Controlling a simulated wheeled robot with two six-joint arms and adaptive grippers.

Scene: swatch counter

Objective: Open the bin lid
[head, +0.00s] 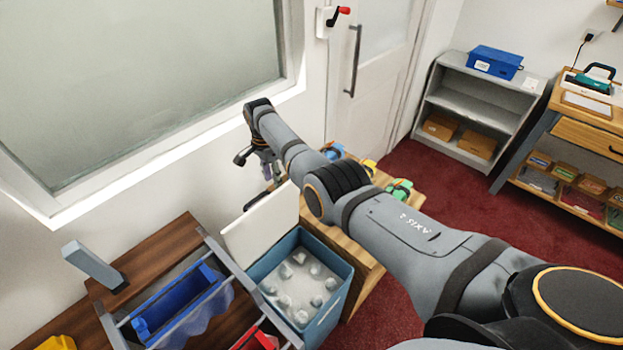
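The bin (328,303) is a blue-teal box at the bottom centre of the head view, with several pale lumps inside. Its white lid (262,228) stands raised and tilted along the bin's back left side, so the bin's inside shows. My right gripper (262,172) is beyond the lid's upper edge, near the white wall. My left gripper is not in view.
A wooden counter (150,247) with a blue tray (178,298) in a grey frame lies left of the bin. A wooden surface with small coloured items is right of it, partly behind my arm. A grey shelf (470,105) and red carpet (440,172) lie farther right.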

